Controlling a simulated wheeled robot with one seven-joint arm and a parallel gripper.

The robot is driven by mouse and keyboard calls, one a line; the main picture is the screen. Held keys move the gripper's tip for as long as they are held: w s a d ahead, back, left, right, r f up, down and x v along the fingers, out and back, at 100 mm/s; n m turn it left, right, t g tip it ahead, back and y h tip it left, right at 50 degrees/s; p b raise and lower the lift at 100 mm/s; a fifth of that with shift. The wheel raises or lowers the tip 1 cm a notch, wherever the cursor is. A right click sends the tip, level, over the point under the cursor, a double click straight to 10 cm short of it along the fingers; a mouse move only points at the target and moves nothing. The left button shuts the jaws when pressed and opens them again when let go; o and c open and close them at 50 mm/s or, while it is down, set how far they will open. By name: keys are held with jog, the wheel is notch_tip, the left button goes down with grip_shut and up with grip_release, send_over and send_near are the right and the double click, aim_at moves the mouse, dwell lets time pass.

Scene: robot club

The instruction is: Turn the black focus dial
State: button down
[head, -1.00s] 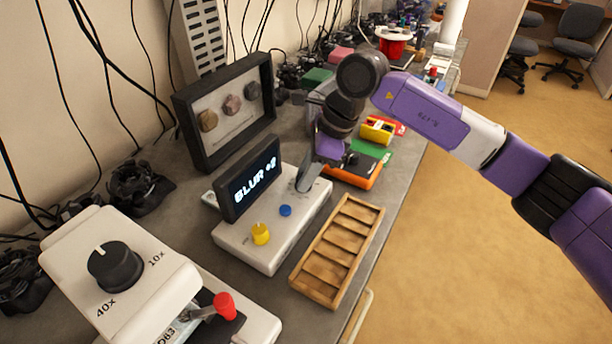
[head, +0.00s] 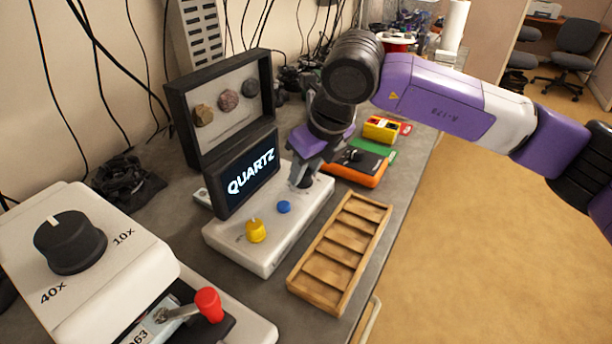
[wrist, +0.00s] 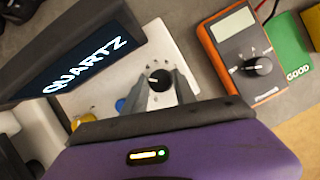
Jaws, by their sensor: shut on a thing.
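The black focus dial (wrist: 159,79) sits on the white control box (head: 268,248), with a white pointer line and small marks around it in the wrist view. My gripper (wrist: 160,86) is shut on the dial, one finger on each side. In the head view my gripper (head: 304,172) comes down on the back right of the box and mostly hides the dial (head: 305,182). The screen (head: 250,172) on the box reads "QUARTZ"; it also shows in the wrist view (wrist: 85,62).
A yellow knob (head: 256,231) and a blue button (head: 284,207) are on the same box. A wooden tray (head: 340,250) lies to its right. A white device with a large black 40x/10x dial (head: 70,242) is at front left.

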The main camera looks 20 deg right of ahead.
jog(key=shift+m+b, duration=0.35)
jog(key=shift+m, duration=0.15)
jog(key=c, duration=1)
grip_release()
jog(key=v, duration=0.7)
jog(key=shift+s+a+r, duration=0.1)
jog(key=shift+s+r, duration=0.05)
jog(key=shift+r, duration=0.25)
